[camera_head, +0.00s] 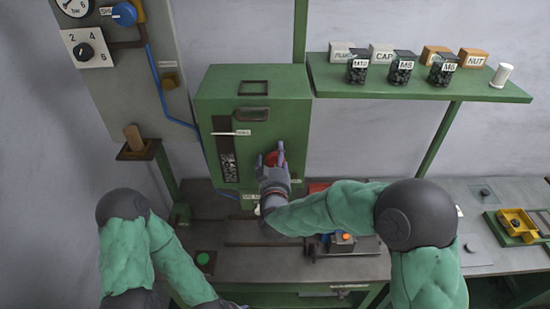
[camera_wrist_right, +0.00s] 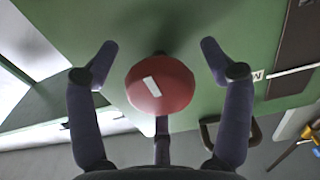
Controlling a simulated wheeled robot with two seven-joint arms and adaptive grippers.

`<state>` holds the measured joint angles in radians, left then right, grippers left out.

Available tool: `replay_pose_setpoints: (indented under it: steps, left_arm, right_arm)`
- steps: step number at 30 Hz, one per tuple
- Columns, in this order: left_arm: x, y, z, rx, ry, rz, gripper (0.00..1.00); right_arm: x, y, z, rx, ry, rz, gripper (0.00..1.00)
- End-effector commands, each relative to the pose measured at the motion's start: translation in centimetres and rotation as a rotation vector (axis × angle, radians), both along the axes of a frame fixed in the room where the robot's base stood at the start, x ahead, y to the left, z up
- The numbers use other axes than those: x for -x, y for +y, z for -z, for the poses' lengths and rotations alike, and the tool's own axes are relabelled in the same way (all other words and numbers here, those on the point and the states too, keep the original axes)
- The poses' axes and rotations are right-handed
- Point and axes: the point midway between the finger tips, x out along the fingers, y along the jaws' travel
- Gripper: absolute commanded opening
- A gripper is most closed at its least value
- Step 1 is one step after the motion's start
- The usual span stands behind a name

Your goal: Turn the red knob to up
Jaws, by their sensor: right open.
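The red knob (camera_head: 276,157) sits on the front of a green cabinet (camera_head: 287,107), toward its right side. In the right wrist view the red knob (camera_wrist_right: 160,84) is round with a short white mark on its face. My right gripper (camera_head: 269,160) is at the knob, and its fingers partly hide it in the head view. In the right wrist view my right gripper (camera_wrist_right: 158,58) is open, with fingers on both sides of the knob and one below it. Gaps show between the side fingers and the knob. My left arm is at the lower left; its gripper is out of view.
A dark slotted panel with a white lever (camera_head: 232,133) is left of the knob. A green shelf (camera_head: 420,90) with jars and labelled boxes is at the upper right. A grey bench (camera_head: 290,262) with a vise-like tool (camera_head: 341,243) lies below.

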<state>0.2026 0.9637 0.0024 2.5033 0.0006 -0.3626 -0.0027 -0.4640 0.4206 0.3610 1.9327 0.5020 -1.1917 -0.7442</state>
Motion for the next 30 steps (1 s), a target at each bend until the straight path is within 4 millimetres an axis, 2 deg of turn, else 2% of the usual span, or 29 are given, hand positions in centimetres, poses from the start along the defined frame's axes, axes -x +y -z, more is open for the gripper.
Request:
replay_pose_setpoints:
  steps: [3,4,9,10,20,26,30]
  left_arm:
    - [0.0,0.0,0.0,0.0,0.0,0.0,0.74]
    - [0.0,0.0,0.0,0.0,0.0,0.0,0.74]
    - [0.0,0.0,0.0,0.0,0.0,0.0,0.74]
    - [0.0,0.0,0.0,0.0,0.0,0.0,0.74]
    - [0.0,0.0,0.6,0.0,0.0,0.0,0.74]
    - [0.0,0.0,2.4,0.0,0.0,0.0,0.74]
    - [0.0,0.0,4.4,0.0,0.0,0.0,0.74]
  right_arm:
    - [0.0,0.0,0.0,0.0,0.0,0.0,0.8]
    - [0.0,0.0,0.0,0.0,0.0,0.0,0.77]
    - [0.0,0.0,0.0,0.0,0.0,0.0,0.29]
    - [0.0,0.0,0.0,0.0,0.001,0.0,0.23]
    - [0.0,0.0,0.2,-0.021,0.001,0.0,0.23]
    - [0.0,0.0,0.4,-0.108,0.0,0.0,0.23]
    - [0.0,0.0,0.6,-0.212,-0.001,0.0,0.23]
